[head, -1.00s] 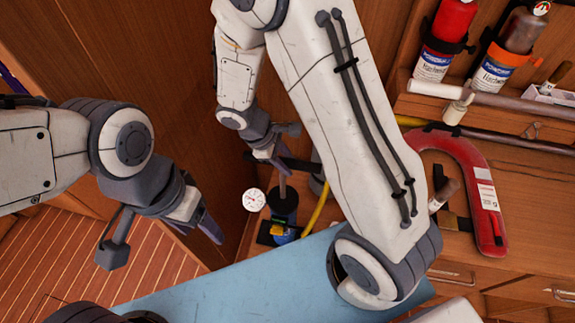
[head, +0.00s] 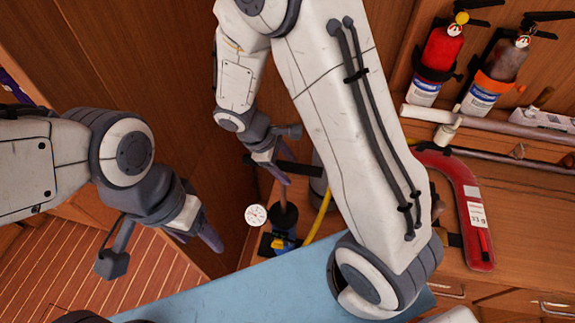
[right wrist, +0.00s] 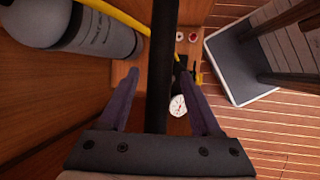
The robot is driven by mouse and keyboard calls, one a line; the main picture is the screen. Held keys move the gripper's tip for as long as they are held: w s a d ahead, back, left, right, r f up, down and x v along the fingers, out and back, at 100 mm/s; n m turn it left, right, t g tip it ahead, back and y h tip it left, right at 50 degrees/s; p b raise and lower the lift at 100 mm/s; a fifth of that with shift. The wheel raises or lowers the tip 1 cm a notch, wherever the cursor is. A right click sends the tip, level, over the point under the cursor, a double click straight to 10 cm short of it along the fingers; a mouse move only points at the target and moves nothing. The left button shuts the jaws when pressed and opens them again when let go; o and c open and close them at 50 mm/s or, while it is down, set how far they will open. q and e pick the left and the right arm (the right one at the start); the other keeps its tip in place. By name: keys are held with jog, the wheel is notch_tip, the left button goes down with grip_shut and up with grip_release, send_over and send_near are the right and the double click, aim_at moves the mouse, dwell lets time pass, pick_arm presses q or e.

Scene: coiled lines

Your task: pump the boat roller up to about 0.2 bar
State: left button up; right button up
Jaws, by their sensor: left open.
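The pump (head: 283,222) stands upright with a dark and blue body and a yellow part at its foot. Its black crossbar handle (head: 298,169) also shows in the right wrist view (right wrist: 163,55). A round white gauge (head: 256,215) is beside it, also in the right wrist view (right wrist: 178,106). My right gripper (head: 276,165) is at the handle; its fingers stand apart either side of the bar, with gaps. My left gripper (head: 204,232) is open and empty, left of the pump. A grey printed cylinder (right wrist: 95,32), perhaps the boat roller, lies beside the yellow hose (right wrist: 118,14).
A light blue surface (head: 225,296) lies in front of the pump. At right are a red horseshoe-shaped item (head: 472,215), two bottles in holders (head: 437,62) (head: 497,70) and long rods (head: 470,122). A wooden wall stands behind my left gripper.

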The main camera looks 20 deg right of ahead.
pick_arm(q)
jog(key=shift+f+b, duration=0.4)
pick_arm(e)
jog(key=v, duration=1)
jog(key=shift+r, duration=0.25)
jog(key=shift+a, duration=0.1)
